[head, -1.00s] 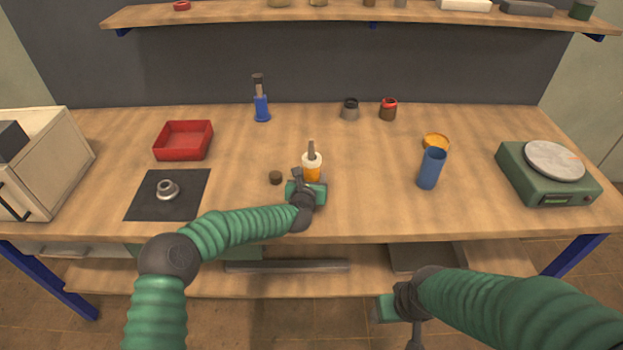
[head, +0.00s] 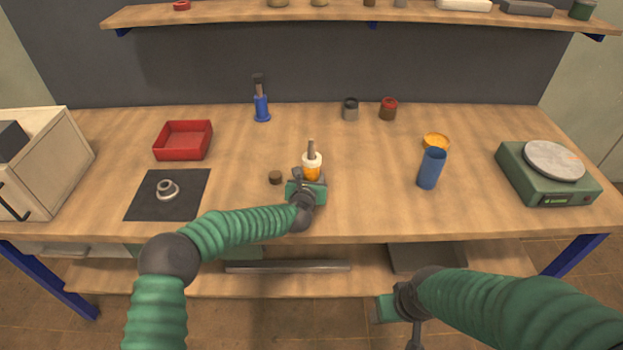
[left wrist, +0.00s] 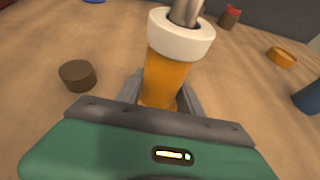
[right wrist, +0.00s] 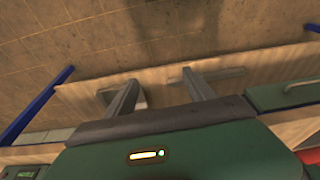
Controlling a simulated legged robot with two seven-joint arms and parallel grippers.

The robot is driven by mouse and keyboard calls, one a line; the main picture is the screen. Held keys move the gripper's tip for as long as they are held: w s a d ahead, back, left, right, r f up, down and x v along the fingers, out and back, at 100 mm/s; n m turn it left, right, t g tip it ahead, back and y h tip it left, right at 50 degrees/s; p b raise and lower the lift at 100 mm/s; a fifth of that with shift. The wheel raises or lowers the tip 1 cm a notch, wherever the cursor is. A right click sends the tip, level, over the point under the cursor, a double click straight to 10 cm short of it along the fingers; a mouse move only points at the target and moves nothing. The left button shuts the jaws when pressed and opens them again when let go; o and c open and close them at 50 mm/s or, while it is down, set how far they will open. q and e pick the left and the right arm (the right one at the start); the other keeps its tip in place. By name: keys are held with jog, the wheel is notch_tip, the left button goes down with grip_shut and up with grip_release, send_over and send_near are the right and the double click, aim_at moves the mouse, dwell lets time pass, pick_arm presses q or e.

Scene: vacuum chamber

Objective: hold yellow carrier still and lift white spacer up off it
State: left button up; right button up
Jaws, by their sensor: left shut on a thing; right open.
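The yellow carrier (head: 312,174) is an orange-yellow cylinder standing upright on the bench, with a grey post (head: 311,148) rising from its top. The white spacer (head: 312,160) is a thick ring around the post, resting on top of the carrier. Both show large in the left wrist view, the carrier (left wrist: 165,80) below the spacer (left wrist: 181,34). My left gripper (head: 309,184) is shut on the carrier's lower body, one finger on each side. My right gripper (head: 384,308) is open and empty, low in front of the bench; its spread fingers (right wrist: 160,95) show in the right wrist view.
A small brown disc (head: 275,178) lies just left of the carrier. A blue cup (head: 431,168) and an orange ring (head: 436,141) stand to the right, a green scale (head: 548,178) farther right. A red tray (head: 183,140) and a black mat (head: 150,197) are left.

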pick_arm(q)
jog(key=shift+f, duration=0.1)
pick_arm(e)
jog(key=shift+o, duration=1.5)
jog(key=shift+w+r, duration=0.1)
jog(key=shift+w, duration=0.3)
jog(key=n+t+y, duration=0.4)
jog(key=t+y, duration=0.1)
jog(key=t, duration=0.5)
send_near(313, 159)
jog(key=x, duration=0.9)
jog(key=shift+w, duration=0.3)
jog(key=c, duration=1.4)
pick_arm(q)
jog(key=o, duration=1.4)
pick_arm(e)
notch_tip(313, 159, up, 10)
jog(key=shift+f, duration=0.1)
jog(key=shift+c, duration=0.2)
